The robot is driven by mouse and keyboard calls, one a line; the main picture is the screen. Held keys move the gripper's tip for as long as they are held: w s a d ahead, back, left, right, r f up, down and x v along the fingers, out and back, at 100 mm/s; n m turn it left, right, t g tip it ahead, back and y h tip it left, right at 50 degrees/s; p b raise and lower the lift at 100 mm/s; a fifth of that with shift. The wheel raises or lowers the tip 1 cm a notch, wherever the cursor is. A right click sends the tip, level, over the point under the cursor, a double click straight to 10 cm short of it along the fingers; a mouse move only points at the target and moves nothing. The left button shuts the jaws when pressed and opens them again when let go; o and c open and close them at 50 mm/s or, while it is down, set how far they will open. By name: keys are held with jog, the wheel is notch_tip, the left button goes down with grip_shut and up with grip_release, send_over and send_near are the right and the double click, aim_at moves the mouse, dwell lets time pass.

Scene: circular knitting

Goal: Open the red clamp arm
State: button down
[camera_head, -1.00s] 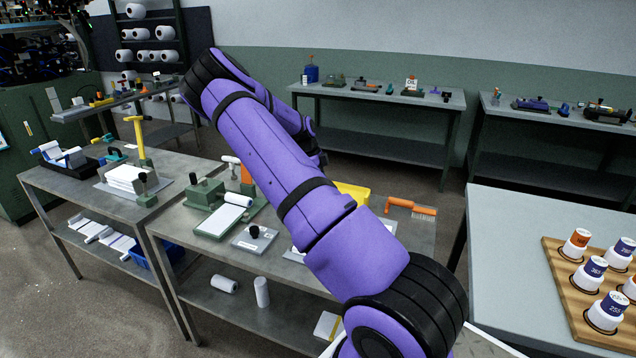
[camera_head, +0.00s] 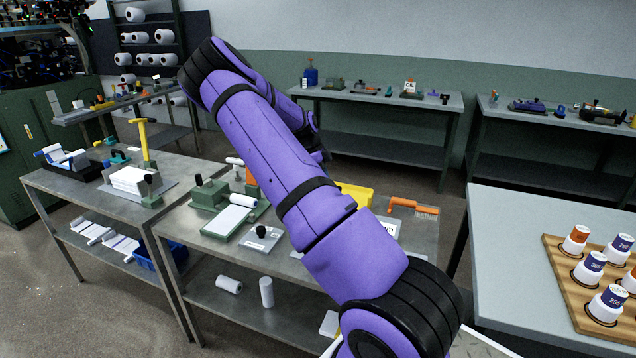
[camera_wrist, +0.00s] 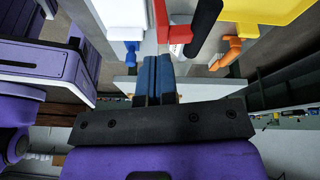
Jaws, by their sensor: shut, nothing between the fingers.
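A red part (camera_wrist: 178,30), which looks like the red clamp arm, shows at the top middle of the wrist view, beside a black bar (camera_wrist: 204,22). My gripper (camera_wrist: 155,62) is shut and empty, its dark blue fingers together. Its fingertips appear just below and left of the red part in the picture. I cannot tell whether they touch it. In the head view my purple arm hides the gripper and the red part. A bit of orange (camera_head: 250,177) shows at the arm's left edge there; I cannot tell what it belongs to.
The workbench holds a green fixture with a white pad (camera_head: 228,221), a small plate with a black knob (camera_head: 261,237) and an orange-handled brush (camera_head: 412,207). A yellow bin (camera_wrist: 262,12) and a blue-tipped white item (camera_wrist: 118,20) flank the red part in the wrist view.

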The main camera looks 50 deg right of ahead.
jog(key=d+v, duration=0.1)
jog(key=v, duration=0.9)
jog(key=shift+w, duration=0.2)
jog(key=shift+a, duration=0.1)
jog(key=s+a+r+n+t+y, duration=0.1)
jog(key=s+a+r+n+t, duration=0.1)
jog(key=s+a+r+n, duration=0.45)
jog(key=s+a+r+n+t+y, duration=0.1)
jog(key=a+r+n, duration=0.35)
jog(key=a, duration=0.45)
jog(key=s+a+r+n+t+y, duration=0.1)
jog(key=s+a+r+n+t, duration=0.1)
jog(key=s+a+r+n, duration=0.35)
jog(key=s+a+r+n+t+h, duration=0.1)
jog(key=s+a+r+n+t, duration=0.1)
jog(key=s+a+n, duration=0.4)
jog(key=s+a+r+n+t, duration=0.1)
jog(key=s+a+n+t, duration=0.1)
jog(key=s+a+n, duration=0.5)
jog(key=s+a, duration=0.4)
jog(key=a, duration=0.1)
jog(key=shift+s+r+h, duration=0.4)
